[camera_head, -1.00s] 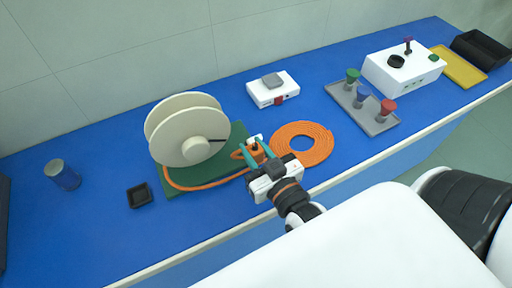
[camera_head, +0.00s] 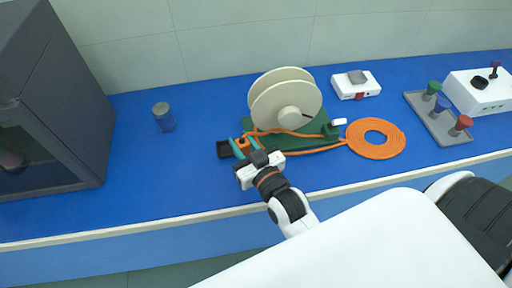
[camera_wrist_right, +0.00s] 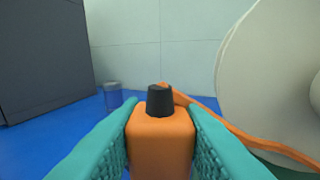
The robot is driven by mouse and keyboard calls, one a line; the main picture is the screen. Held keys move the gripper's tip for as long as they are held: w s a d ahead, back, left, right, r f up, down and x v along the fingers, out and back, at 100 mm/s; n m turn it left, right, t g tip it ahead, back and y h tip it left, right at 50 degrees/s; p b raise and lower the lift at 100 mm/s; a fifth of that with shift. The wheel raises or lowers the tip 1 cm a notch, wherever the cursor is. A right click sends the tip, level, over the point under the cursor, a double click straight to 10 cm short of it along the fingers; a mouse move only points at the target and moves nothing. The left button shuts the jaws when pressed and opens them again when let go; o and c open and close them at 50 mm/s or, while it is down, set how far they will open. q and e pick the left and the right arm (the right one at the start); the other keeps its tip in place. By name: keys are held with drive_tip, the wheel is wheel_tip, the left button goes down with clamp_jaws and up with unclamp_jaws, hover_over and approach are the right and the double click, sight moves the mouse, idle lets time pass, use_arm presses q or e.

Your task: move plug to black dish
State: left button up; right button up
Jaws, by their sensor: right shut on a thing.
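The orange plug (camera_head: 242,143) with its black tip is held between the teal fingers of my right gripper (camera_head: 246,147). In the right wrist view the plug (camera_wrist_right: 161,140) stands upright between both fingers, black tip up. The black dish (camera_head: 223,150) lies on the bench just left of the plug, partly hidden behind the plug and gripper. The plug appears at the dish's right side; I cannot tell its height above it. The dish does not show in the wrist view. My left gripper is not in view.
The cream cable reel (camera_head: 285,100) stands on a green base right of the gripper, with orange cable running from it. A coiled orange cable (camera_head: 376,139) lies further right. A blue can (camera_head: 164,117) and dark cabinet (camera_head: 50,100) are left. Blue bench between is clear.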

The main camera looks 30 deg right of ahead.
drive_tip(key=w+a+y+p, duration=0.1)
drive_tip(key=w+a+p, duration=0.1)
drive_tip(key=w, duration=0.5)
drive_tip(key=shift+n, duration=0.4)
wheel_tip(320, 180, down, 6)
drive_tip(key=b, duration=0.6)
drive_tip(key=shift+w+a+f, duration=0.1)
drive_tip(key=shift+p, duration=0.5)
idle(0.7)
drive_tip(key=shift+r+p, duration=0.7)
drive_tip(key=shift+p, duration=0.05)
drive_tip(key=shift+r, duration=0.15)
